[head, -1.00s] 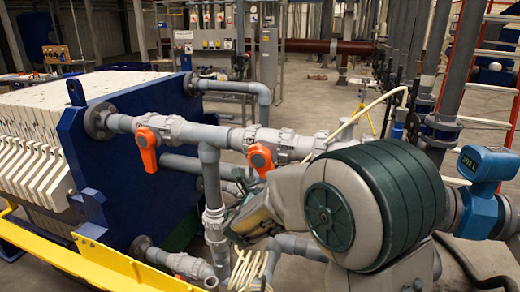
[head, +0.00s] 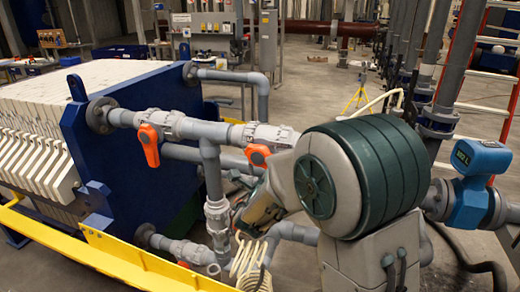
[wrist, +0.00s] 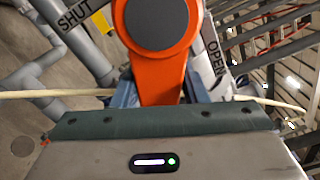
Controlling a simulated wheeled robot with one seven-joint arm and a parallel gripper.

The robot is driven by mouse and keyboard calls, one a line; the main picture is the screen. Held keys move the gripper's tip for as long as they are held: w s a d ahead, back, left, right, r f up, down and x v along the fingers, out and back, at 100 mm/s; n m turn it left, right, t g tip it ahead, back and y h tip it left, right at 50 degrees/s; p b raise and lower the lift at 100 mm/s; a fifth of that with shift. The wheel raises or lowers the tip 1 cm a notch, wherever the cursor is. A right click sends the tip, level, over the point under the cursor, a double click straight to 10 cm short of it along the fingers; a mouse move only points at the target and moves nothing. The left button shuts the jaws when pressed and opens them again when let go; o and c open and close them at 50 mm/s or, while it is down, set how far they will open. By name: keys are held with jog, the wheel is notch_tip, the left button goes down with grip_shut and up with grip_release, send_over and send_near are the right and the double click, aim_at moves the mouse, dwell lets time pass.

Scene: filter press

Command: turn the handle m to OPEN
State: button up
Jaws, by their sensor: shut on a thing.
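The orange handle (wrist: 158,75) fills the middle of the wrist view, with a dark round hub cap at its top. A plate behind it reads SHUT at upper left and OPEN at right. The handle's arm points down the picture, between these words. My gripper (wrist: 160,96) is shut on the handle, with blue fingers on both sides. In the head view my arm hides the gripper. An orange handle (head: 257,154) shows beside my arm, partly covered; I cannot tell whether it is the held one. Another orange handle (head: 149,145) hangs on the valve farther left.
Grey pipes (head: 212,180) run close around my arm. A cream hose (wrist: 60,93) crosses behind the handle. The blue press plate (head: 125,170) and yellow rail (head: 110,250) stand left. A blue meter (head: 475,170) is at right. Open floor lies behind.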

aim_at(283, 148)
jog(key=shift+d+r+n, duration=0.1)
jog(key=shift+r+n, duration=0.85)
jog(key=shift+n, duration=0.45)
jog(key=shift+d+r+n, duration=0.1)
jog(key=shift+r+n, duration=0.85)
jog(key=shift+n, duration=0.45)
jog(key=o, duration=1)
jog(key=shift+o, duration=0.7)
jog(key=shift+s+a, duration=0.1)
jog(key=shift+f, duration=0.2)
jog(key=v, duration=0.7)
jog(key=shift+f, duration=0.2)
